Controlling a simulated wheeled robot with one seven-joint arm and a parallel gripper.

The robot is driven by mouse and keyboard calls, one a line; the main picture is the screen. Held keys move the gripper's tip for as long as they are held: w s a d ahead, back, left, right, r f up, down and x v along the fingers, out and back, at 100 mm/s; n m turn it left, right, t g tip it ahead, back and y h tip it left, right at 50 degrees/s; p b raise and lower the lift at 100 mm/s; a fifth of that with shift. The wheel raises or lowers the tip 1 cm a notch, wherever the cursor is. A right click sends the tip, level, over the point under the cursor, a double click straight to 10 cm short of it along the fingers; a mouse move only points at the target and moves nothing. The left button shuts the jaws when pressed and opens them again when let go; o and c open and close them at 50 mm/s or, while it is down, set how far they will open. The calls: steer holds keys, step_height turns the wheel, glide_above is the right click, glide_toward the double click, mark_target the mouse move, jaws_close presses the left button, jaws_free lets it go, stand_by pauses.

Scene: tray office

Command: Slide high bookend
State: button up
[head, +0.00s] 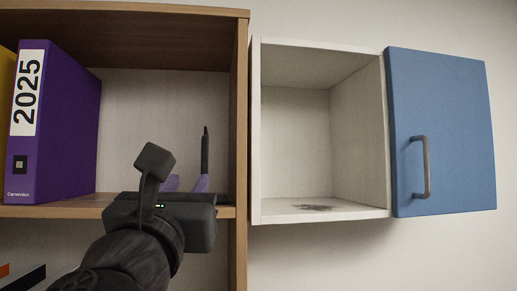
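The high bookend (205,150) looks like a thin dark upright plate, seen nearly edge-on, in the right part of the upper shelf compartment. Its lower part is hidden behind my gripper. My gripper (186,184) is at the front of this compartment, just above the shelf board's front edge. The right fingertip overlaps the foot of the bookend in the picture. I cannot tell whether they touch.
A purple binder marked 2025 (65,130) stands at left, beside a yellow binder (7,110). The wooden shelf (241,130) has a side panel close right of the bookend. Further right are an open white cabinet (256,130) and its blue door (445,110). Shelf room between binder and bookend is clear.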

mark_target(203, 161)
steer(key=p+x, duration=0.5)
steer(key=x, duration=0.7)
steer(key=shift+r, duration=0.1)
steer(key=shift+w+r+p, duration=0.1)
steer(key=shift+w+p, duration=0.3)
steer(key=shift+w, duration=0.05)
jaws_close()
